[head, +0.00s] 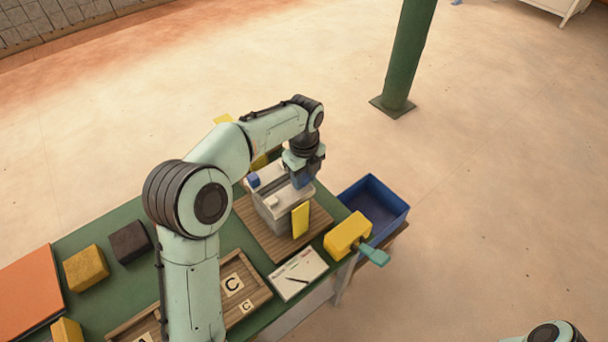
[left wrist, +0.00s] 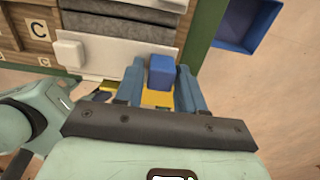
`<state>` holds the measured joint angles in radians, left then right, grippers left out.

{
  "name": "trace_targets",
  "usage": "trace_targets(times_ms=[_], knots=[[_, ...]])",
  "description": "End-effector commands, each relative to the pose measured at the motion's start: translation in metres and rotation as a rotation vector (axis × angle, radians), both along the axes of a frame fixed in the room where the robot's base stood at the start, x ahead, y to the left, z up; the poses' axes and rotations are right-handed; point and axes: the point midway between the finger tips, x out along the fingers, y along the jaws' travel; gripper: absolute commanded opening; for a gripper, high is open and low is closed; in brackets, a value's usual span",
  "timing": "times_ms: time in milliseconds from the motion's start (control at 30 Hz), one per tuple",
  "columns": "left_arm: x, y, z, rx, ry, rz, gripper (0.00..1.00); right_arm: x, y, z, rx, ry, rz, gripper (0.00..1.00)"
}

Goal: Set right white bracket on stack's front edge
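The grey and white stack (head: 273,212) stands on a brown board. It also shows in the left wrist view (left wrist: 110,64). A small white bracket (head: 272,202) sits at its front edge, left of my gripper; it shows in the left wrist view (left wrist: 70,52). My left gripper (head: 302,182) points down over the stack's right end. Its fingers (left wrist: 160,85) stand on either side of a small blue block (left wrist: 160,72); I cannot tell whether they touch it. Yellow (left wrist: 155,98) shows between them. No second white bracket is clearly visible. My right gripper is out of view.
A yellow plate (head: 300,220) stands upright before the stack. A yellow block (head: 346,236) with a teal handle lies right of it, near a blue bin (head: 374,190). Another blue block (head: 253,180) is at the stack's left. A note card (head: 298,273) lies in front.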

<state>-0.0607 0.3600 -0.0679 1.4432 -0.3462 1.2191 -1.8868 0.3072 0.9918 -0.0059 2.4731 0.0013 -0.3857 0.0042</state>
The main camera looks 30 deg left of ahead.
Motion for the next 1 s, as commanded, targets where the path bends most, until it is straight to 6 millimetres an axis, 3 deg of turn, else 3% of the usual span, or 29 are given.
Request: trace_targets(times_ms=[67,467,1000], knots=[[0.0,0.0,0.0,0.0,0.0,0.0,0.61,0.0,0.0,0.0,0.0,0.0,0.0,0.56],[0.001,0.0,0.01,0.0,-0.002,0.0,0.61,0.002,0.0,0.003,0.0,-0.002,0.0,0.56],[0.002,0.0,0.119,0.0,-0.005,0.0,0.61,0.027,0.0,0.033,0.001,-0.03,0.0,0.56]])
